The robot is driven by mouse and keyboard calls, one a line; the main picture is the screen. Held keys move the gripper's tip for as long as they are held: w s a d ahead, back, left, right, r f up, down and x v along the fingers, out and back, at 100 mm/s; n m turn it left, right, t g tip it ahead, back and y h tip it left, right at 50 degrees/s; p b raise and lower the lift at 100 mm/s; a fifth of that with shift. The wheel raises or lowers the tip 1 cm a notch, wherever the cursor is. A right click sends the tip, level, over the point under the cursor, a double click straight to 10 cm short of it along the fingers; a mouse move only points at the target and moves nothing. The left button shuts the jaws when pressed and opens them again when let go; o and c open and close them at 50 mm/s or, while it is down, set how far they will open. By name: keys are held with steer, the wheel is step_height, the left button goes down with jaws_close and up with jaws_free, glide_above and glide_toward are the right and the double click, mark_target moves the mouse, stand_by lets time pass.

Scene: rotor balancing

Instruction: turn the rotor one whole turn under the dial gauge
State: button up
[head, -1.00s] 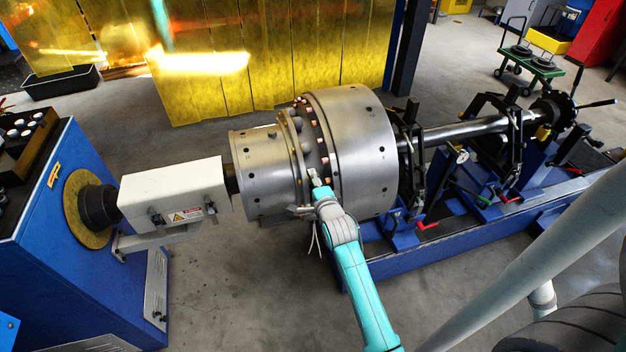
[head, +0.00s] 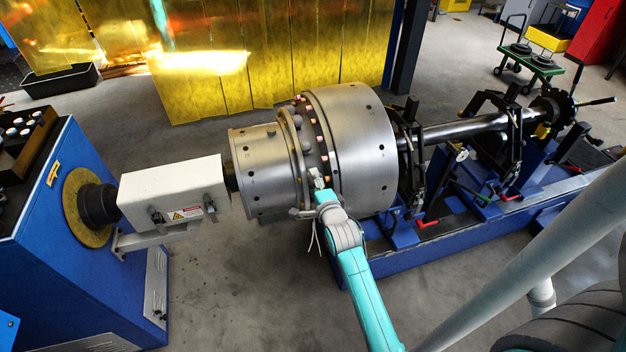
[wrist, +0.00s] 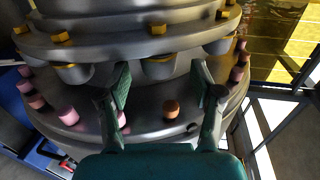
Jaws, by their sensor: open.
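The rotor (head: 352,135) is a big steel drum with a stepped flange and a ring of pink and grey studs. It lies level between the blue drive housing and the black stands. My gripper (head: 317,180) is at the near side of the flange, by the studs. In the wrist view my gripper (wrist: 161,84) has its two fingers spread apart, reaching toward the flange. An orange stud (wrist: 171,109) shows between the fingers and a grey, yellow-topped one just beyond; I cannot tell whether the fingers touch anything. A small white round face (head: 461,154), perhaps the dial gauge, is by the stands.
A white coupling cover (head: 172,188) joins the rotor to the blue drive housing (head: 75,260) at left. Blue rails (head: 450,240) and black stands (head: 510,130) carry the shaft at right. Yellow curtains (head: 250,60) hang behind. Bare floor lies in front.

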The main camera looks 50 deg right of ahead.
steer(key=v, duration=0.9)
steer(key=shift+s+a, duration=0.15)
steer(key=shift+s, duration=0.05)
steer(key=shift+r, duration=0.1)
